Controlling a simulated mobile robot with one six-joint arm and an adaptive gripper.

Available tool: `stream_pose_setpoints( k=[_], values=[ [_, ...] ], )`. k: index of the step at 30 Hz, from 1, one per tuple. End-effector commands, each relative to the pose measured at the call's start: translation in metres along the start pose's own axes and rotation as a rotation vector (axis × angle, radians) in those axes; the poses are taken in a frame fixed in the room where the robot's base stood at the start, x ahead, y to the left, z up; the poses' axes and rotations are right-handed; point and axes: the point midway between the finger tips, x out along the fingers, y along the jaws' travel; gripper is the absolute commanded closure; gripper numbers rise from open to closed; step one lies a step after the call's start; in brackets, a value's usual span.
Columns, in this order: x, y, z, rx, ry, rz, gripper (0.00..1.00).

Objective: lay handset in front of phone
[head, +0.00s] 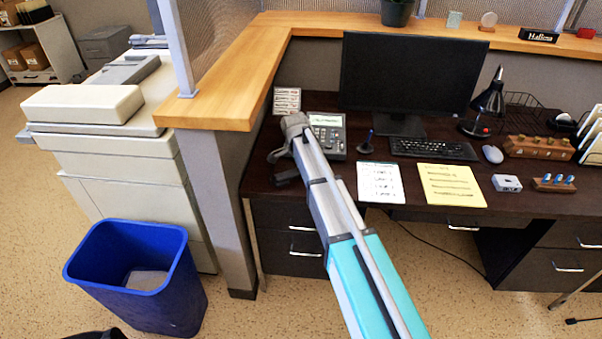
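The desk phone (332,138) stands on the dark desk left of the monitor, its keypad and pale screen facing up. My arm covers its left part. My gripper (275,157) is just left of the phone, above the left end of the desk, pointing down. Its fingers are small and dark here, and I cannot tell whether they are open or hold anything. A dark shape (286,179) lies below it near the desk's front edge, partly behind my arm; I cannot tell whether it is the handset. No handset shows clearly elsewhere.
Right of the phone are a pen stand (366,145), a white notepad (380,182), a yellow pad (450,184), a keyboard (432,148) and a monitor (410,75). A wooden-topped partition (215,105) bounds the desk's left. A blue bin (140,275) stands on the floor.

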Motion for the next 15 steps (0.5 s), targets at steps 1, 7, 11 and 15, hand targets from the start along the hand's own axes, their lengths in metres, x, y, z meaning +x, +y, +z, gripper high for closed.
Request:
stream_pose_setpoints(
  k=[1, 7, 11, 15],
  values=[
    [0.0000, 0.0000, -0.0001, 0.000, 0.000, 0.000, 1.00],
    [-0.0005, 0.0000, -0.0002, 0.000, 0.000, 0.000, 1.00],
    [0.0025, 0.0000, 0.0002, 0.000, 0.000, 0.000, 1.00],
    [0.0022, 0.0000, 0.0002, 0.000, 0.000, 0.000, 0.34]
  ],
)
